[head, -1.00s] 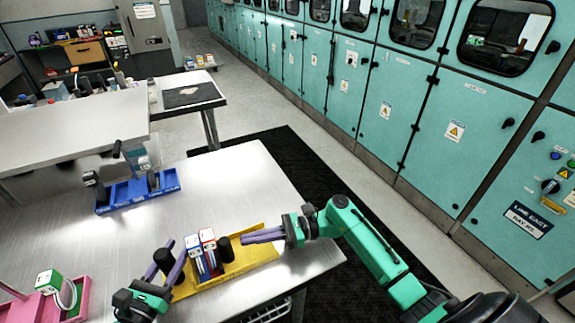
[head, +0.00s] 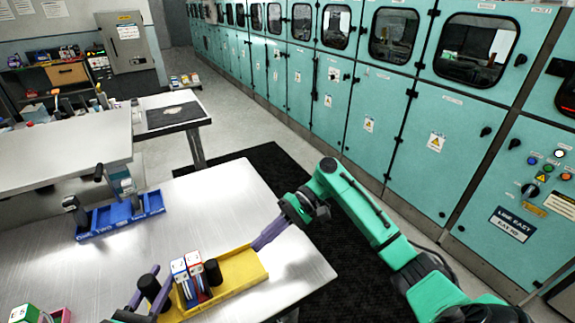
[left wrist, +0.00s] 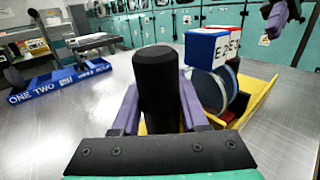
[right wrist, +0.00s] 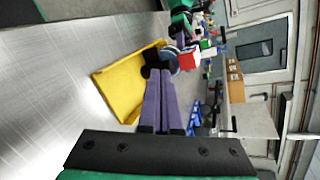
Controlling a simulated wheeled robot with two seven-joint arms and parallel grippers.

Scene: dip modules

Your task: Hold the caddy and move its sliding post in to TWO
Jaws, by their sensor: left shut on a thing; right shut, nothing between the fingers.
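The yellow caddy (head: 243,272) lies on the near steel table. A black post (left wrist: 157,80) stands at its left end; my left gripper (head: 147,290) is shut on this post, its purple fingers on either side. Two box-like modules, one blue-edged (head: 181,268) and one red-edged (head: 195,262), stand together in the caddy. A second black post (head: 212,272) stands close to their right side. My right gripper (head: 257,246) is shut and empty, its tips by the caddy's far edge, right of this post and apart from it. In the right wrist view the closed fingers (right wrist: 165,75) partly cover the caddy.
A blue caddy (head: 124,217), its front lettered ONE and TWO in the left wrist view (left wrist: 60,88), stands further back. The table between is clear. Teal cabinets (head: 370,110) line the right beyond a black mat.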

